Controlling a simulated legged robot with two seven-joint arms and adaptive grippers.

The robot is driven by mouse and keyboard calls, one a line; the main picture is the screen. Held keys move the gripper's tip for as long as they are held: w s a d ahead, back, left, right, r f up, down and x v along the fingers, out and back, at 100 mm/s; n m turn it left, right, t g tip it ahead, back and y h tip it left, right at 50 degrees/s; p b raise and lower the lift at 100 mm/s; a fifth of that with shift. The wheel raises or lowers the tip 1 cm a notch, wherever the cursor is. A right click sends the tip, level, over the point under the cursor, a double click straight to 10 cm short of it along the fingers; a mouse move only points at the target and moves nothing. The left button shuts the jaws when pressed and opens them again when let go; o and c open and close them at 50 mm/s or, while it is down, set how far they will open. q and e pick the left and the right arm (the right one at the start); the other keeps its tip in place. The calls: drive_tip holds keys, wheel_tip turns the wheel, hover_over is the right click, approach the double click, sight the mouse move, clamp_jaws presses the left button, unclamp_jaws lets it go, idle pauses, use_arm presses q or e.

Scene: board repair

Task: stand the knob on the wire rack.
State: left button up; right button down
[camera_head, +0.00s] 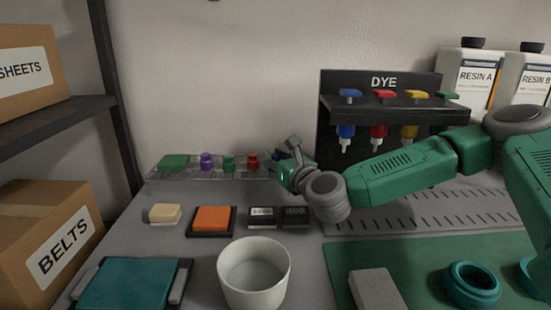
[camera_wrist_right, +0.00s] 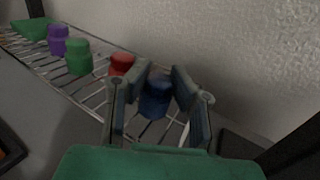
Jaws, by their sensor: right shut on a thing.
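The wire rack (camera_head: 215,179) stands at the back of the bench against the wall; its wires also show in the wrist view (camera_wrist_right: 95,100). My right gripper (camera_head: 290,157) is at the rack's right end. In the wrist view its fingers (camera_wrist_right: 156,98) are shut on a blue knob (camera_wrist_right: 155,100), which looks upright over the wires. I cannot tell whether its base touches the rack. In the head view the knob is mostly hidden by the gripper. A red knob (camera_head: 252,161), a green knob (camera_head: 228,163) and a purple knob (camera_head: 206,161) stand on the rack. My left gripper is not in view.
A green pad (camera_head: 174,161) lies at the rack's left end. The dye stand (camera_head: 333,120) rises just right of my gripper. In front are dark blocks (camera_head: 263,217), an orange pad (camera_head: 213,218) and a white cup (camera_head: 254,290).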

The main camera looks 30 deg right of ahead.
drive_tip(key=shift+f, duration=0.15)
drive_tip(key=c, duration=1.8)
unclamp_jaws()
drive_tip(key=shift+d+f, duration=0.1)
drive_tip(key=shift+c, duration=0.2)
drive_tip(key=o, duration=0.4)
drive_tip(key=shift+d, duration=0.2)
drive_tip(key=shift+d+f, duration=0.1)
drive_tip(key=shift+d, duration=0.25)
drive_tip(key=shift+a+r, duration=0.15)
drive_tip(key=shift+r, duration=0.05)
drive_tip(key=shift+s+a+r, duration=0.1)
drive_tip(key=shift+s+a, duration=0.05)
drive_tip(key=shift+s, duration=0.05)
drive_tip(key=s, duration=0.3)
drive_tip(key=s+p, duration=0.1)
drive_tip(key=s, duration=0.7)
drive_tip(key=shift+a+p, duration=0.25)
drive_tip(key=shift+p, duration=0.1)
drive_tip(key=shift+s+a, duration=0.1)
drive_tip(key=shift+s, duration=0.1)
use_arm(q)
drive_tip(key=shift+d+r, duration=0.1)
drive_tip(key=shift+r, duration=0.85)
use_arm(e)
drive_tip(key=shift+s+a, duration=0.1)
drive_tip(key=shift+a, duration=0.1)
